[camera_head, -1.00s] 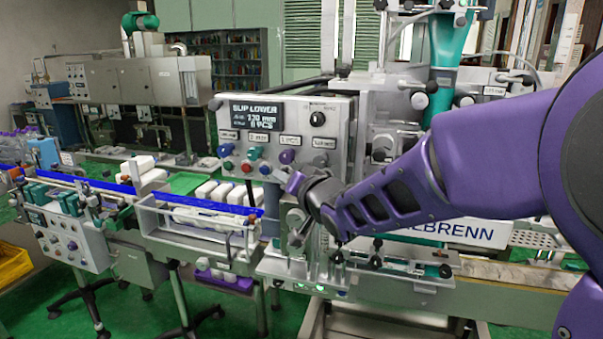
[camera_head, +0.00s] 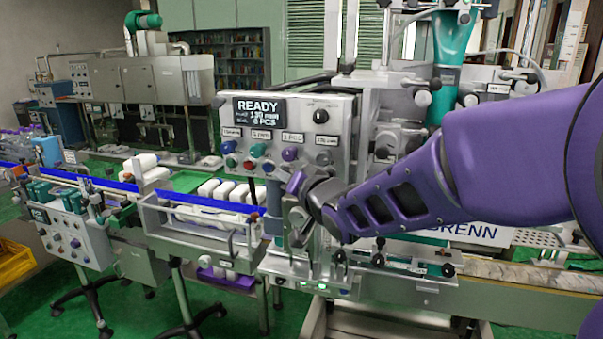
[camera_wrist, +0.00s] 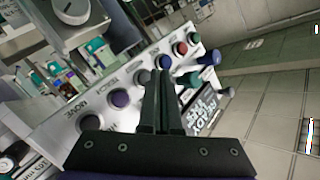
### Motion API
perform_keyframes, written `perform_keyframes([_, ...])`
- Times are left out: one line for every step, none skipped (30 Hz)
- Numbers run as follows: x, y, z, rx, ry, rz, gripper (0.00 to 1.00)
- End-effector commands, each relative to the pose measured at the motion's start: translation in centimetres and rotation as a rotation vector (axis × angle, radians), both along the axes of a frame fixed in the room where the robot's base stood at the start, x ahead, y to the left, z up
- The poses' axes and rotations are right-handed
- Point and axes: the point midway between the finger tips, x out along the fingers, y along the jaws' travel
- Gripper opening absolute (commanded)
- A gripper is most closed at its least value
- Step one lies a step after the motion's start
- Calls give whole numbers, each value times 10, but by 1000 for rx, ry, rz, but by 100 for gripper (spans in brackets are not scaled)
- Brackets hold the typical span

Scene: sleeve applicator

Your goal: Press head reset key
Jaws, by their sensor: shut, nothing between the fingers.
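The control panel (camera_head: 285,130) of the sleeve machine shows its keys and a dark display (camera_head: 260,108) reading READY, 130 mm, 6 PCS. Its lower keys include a green key (camera_head: 231,162), a red key (camera_head: 249,166) and a blue key (camera_head: 268,167). A purple key (camera_head: 289,154) sits above to the right. Key labels are too small or blurred to tell which is head reset. My gripper (camera_wrist: 160,76) is shut and empty, its tips over the panel near the blue key (camera_wrist: 165,62) in the wrist view. I cannot tell whether it touches.
A conveyor with white bottles (camera_head: 215,190) and a guard frame stands to the left. Machine fittings (camera_head: 378,258) lie below my arm.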

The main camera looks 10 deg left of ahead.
Motion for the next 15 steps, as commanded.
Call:
perform_keyframes([-1, 0, 0, 0, 0, 0, 0])
perform_keyframes([-1, 0, 0, 0, 0, 0, 0])
perform_keyframes([-1, 0, 0, 0, 0, 0, 0])
perform_keyframes([-1, 0, 0, 0, 0, 0, 0])
perform_keyframes([-1, 0, 0, 0, 0, 0, 0])
perform_keyframes([-1, 0, 0, 0, 0, 0, 0])
perform_keyframes([-1, 0, 0, 0, 0, 0, 0])
perform_keyframes([-1, 0, 0, 0, 0, 0, 0])
perform_keyframes([-2, 0, 0, 0, 0, 0, 0])
perform_keyframes([-3, 0, -1, 0, 0, 0, 0])
perform_keyframes([-4, 1, -1, 0, 0, 0, 0])
perform_keyframes([-7, 1, -1, 0, 0, 1, 0])
perform_keyframes([-10, 1, -1, 0, 0, 1, 0])
perform_keyframes([-13, 1, -1, 0, -1, 2, 0])
perform_keyframes([-17, 2, -1, 0, -1, 2, 0])
